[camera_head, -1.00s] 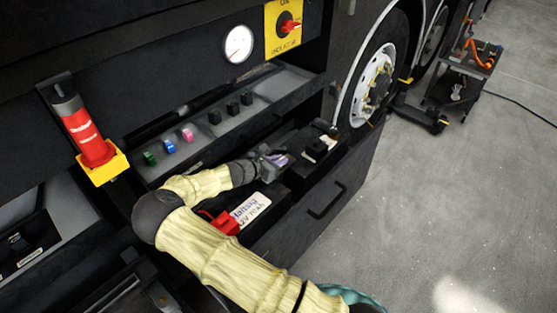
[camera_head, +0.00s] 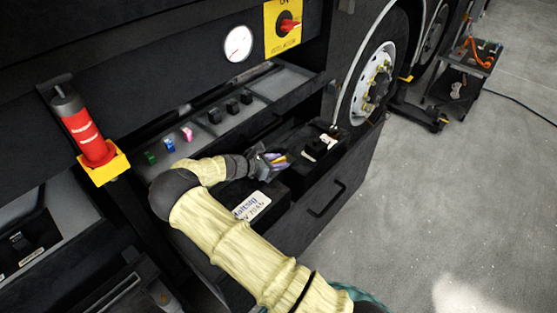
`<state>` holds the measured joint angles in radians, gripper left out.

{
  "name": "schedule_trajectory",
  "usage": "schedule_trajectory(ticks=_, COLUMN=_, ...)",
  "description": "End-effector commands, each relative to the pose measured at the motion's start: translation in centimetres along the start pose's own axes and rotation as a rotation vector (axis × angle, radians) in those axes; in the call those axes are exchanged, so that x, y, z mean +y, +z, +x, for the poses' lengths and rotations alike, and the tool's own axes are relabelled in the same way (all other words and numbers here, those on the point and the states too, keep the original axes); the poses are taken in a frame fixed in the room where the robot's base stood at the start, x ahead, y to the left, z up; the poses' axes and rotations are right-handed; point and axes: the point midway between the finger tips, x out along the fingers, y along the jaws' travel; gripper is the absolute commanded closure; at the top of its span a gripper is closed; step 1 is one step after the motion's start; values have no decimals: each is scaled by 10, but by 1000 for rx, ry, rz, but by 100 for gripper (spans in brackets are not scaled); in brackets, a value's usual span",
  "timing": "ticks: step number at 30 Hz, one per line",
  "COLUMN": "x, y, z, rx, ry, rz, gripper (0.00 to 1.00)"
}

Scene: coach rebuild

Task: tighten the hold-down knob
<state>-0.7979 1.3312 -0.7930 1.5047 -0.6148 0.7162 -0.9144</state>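A battery with a white label (camera_head: 251,206) sits in the pulled-out black drawer (camera_head: 345,185), partly behind my arm. My gripper (camera_head: 276,161) is above the drawer, just behind the labelled battery as seen here. Its fingers are small and dark, with purple and yellowish patches between or on them; I cannot tell whether they are open or shut. A small black block or knob (camera_head: 315,149) stands on the dark unit to the right of my gripper, apart from it. I cannot tell whether this is the hold-down knob; no other knob is clear at the battery.
Behind the drawer is a ledge with green, blue, pink and black plugs (camera_head: 187,134). A red cylinder in a yellow bracket (camera_head: 90,140) is at left. A gauge (camera_head: 238,43) and a red rotary switch (camera_head: 288,26) are above. The floor at right is clear before a cart (camera_head: 467,66).

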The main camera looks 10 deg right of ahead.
Motion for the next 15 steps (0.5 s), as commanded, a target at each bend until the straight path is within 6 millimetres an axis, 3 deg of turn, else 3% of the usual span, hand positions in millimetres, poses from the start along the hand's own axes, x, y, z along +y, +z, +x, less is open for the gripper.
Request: schedule_trajectory(ticks=15, x=0, y=4, z=1, rx=-12, ry=57, rz=-23, gripper=67)
